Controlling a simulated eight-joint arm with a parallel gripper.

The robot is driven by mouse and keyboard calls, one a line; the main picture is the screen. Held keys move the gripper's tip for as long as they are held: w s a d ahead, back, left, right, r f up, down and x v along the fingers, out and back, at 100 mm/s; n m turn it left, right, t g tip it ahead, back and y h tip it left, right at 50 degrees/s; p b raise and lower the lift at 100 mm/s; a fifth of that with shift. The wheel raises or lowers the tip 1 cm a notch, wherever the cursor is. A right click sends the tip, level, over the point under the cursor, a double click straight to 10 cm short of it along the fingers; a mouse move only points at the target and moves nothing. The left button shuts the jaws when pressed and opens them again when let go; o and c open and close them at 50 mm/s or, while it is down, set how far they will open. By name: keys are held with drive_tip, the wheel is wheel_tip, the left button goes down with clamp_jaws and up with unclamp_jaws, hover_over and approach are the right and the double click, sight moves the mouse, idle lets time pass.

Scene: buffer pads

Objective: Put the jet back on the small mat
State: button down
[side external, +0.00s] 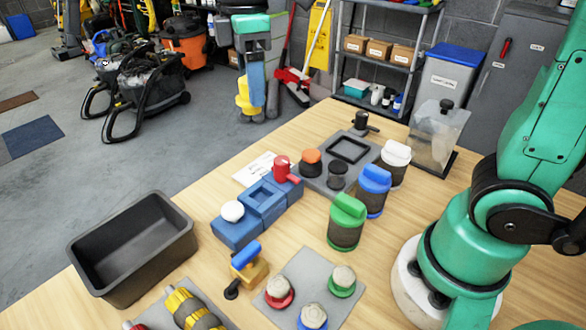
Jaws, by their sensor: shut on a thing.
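My gripper is out of view; my green arm rises past the right edge. I cannot tell for sure which thing is the jet. A black piece with a side handle (361,123) stands at the far corner of a grey mat (312,181). A dark short cylinder (337,176) and an orange-topped black one (311,162) stand on this mat, beside a black square frame (349,149). A second grey mat (306,267) at the front bears red (279,291), green (342,281) and blue (312,318) pieces with pale tops. I cannot tell which mat is the small one.
Green (346,222), blue (373,191) and white (395,164) lidded canisters stand right of centre. Blue blocks (237,231) carry a white knob and a red piece (283,169). A black bin (133,248) is at the left.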

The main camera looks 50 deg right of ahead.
drive_tip(key=shift+r, duration=0.85)
drive_tip(key=shift+s+a+f, duration=0.6)
drive_tip(key=shift+s+f, duration=1.6)
drive_tip(key=shift+f, duration=1.1)
drive_tip(key=shift+s+a+f, duration=0.65)
drive_tip(key=shift+s+f, duration=1.55)
drive_tip(key=shift+f, duration=1.1)
drive_tip(key=shift+s+a+f, duration=0.6)
drive_tip(key=shift+s+f, duration=1.6)
drive_tip(key=shift+f, duration=1.1)
drive_tip(key=shift+f, duration=1.05)
drive_tip(key=shift+c, duration=1.1)
unclamp_jaws()
